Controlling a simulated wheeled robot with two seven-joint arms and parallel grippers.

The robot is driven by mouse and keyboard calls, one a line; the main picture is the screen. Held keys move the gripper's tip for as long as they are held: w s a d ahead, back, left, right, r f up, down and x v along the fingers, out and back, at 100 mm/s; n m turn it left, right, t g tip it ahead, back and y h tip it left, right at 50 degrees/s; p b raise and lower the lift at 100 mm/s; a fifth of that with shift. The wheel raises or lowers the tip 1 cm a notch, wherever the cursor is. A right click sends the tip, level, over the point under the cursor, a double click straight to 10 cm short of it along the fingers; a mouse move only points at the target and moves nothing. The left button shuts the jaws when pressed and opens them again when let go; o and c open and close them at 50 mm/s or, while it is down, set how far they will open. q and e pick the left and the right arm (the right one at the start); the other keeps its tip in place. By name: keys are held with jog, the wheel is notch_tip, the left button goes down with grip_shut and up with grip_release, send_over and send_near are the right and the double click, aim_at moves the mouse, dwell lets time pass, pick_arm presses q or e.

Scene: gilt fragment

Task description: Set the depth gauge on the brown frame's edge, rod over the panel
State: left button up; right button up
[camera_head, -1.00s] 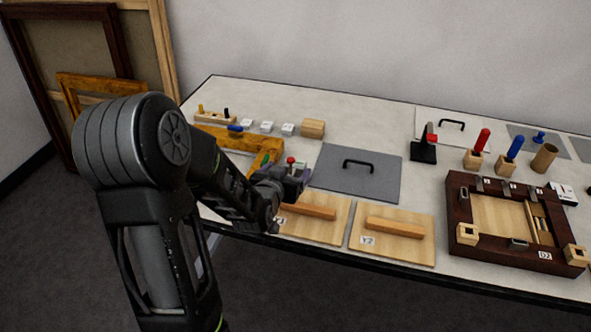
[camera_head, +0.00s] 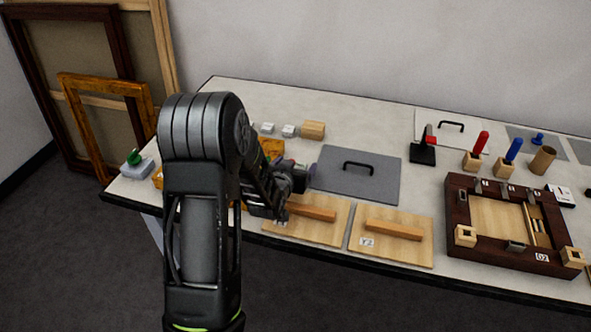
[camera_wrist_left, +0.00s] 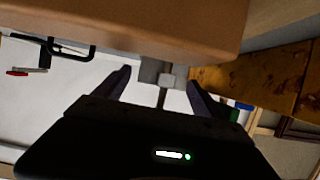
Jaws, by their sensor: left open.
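The dark brown frame (camera_head: 458,215) lies at the right of the table around a pale panel (camera_head: 497,215). My left gripper (camera_head: 298,178) is open beside the near wooden board with a bar handle, left of the grey sheet. In the left wrist view the jaws (camera_wrist_left: 159,92) stand apart, with a small grey piece (camera_wrist_left: 166,80) and a thin dark line between them in the picture. I cannot tell whether it is the depth gauge, or whether it touches a finger. The gauge is not clearly identifiable in the head view. My right gripper is not in view.
A grey sheet with a black handle (camera_head: 357,172) and two wooden boards (camera_head: 392,250) lie between my left gripper and the brown frame. A black stand (camera_head: 423,153) and handled tools are farther back. A gilt frame (camera_wrist_left: 255,80) partly shows in the left wrist view.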

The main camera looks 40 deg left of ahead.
pick_arm(q)
jog(key=shift+w+a+f, duration=0.1)
jog(key=shift+w+f, duration=0.05)
jog(key=shift+w, duration=0.05)
dwell(0.5)
jog(key=c, duration=1.7)
notch_tip(320, 180, up, 10)
jog(key=shift+r, duration=0.1)
